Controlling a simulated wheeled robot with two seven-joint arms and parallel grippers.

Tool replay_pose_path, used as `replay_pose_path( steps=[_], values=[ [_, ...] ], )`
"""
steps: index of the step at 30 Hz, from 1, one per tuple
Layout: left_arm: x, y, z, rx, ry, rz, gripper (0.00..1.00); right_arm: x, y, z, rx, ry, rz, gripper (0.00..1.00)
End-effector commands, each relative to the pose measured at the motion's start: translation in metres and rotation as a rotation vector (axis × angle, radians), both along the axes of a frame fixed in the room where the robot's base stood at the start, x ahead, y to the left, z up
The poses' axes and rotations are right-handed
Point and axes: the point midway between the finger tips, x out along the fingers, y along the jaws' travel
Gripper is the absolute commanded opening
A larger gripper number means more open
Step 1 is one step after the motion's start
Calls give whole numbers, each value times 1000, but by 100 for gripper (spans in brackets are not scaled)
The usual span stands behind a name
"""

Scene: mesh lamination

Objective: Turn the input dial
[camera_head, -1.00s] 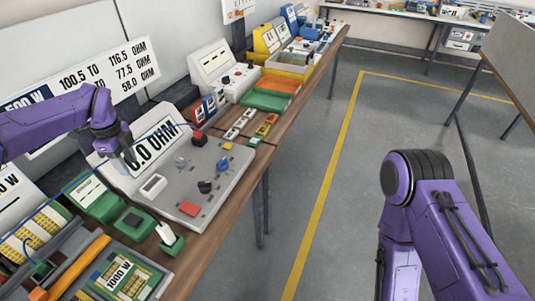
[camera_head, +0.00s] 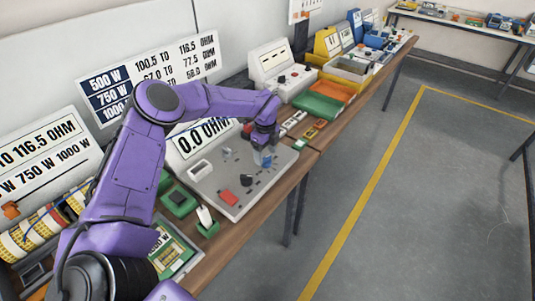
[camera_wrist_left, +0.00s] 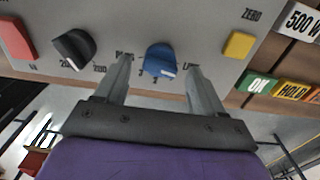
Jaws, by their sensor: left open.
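The control panel (camera_head: 215,180) is a grey board on the bench with several dials and buttons. In the left wrist view a blue dial (camera_wrist_left: 160,60) with a white pointer mark lies between the fingertips of my left gripper (camera_wrist_left: 158,72). The fingers are open, one on each side of it; I cannot tell whether they touch it. A black dial (camera_wrist_left: 74,48) is to its left. The labels are partly hidden, so I cannot read which dial is the input one. In the head view my left gripper (camera_head: 264,158) points down over the panel's right part. My right gripper is out of view.
A red button (camera_head: 228,199) and a yellow button (camera_wrist_left: 238,45) flank the dials. The "0.0 OHM" display (camera_head: 203,136) stands behind the panel. The floor to the right is clear.

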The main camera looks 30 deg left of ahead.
Motion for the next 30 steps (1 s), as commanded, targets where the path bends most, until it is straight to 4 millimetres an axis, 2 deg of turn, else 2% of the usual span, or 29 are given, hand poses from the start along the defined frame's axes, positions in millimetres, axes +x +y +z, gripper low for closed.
replay_pose_path(
  steps=[1, 6, 14, 18, 19, 30],
  values=[
    [0, 0, -6, 0, 2, 0, 69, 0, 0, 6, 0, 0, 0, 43],
    [0, 0, -24, 0, -1, 0, 69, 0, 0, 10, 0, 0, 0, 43],
    [1, 0, -27, 0, -2, 0, 69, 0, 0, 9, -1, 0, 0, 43],
    [0, 0, -27, 0, -2, 0, 23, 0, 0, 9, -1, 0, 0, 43],
    [0, 0, -27, 0, -2, 0, 16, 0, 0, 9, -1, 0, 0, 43],
    [1, 0, -28, -2, -2, -47, 16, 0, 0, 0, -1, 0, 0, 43]
  ],
)
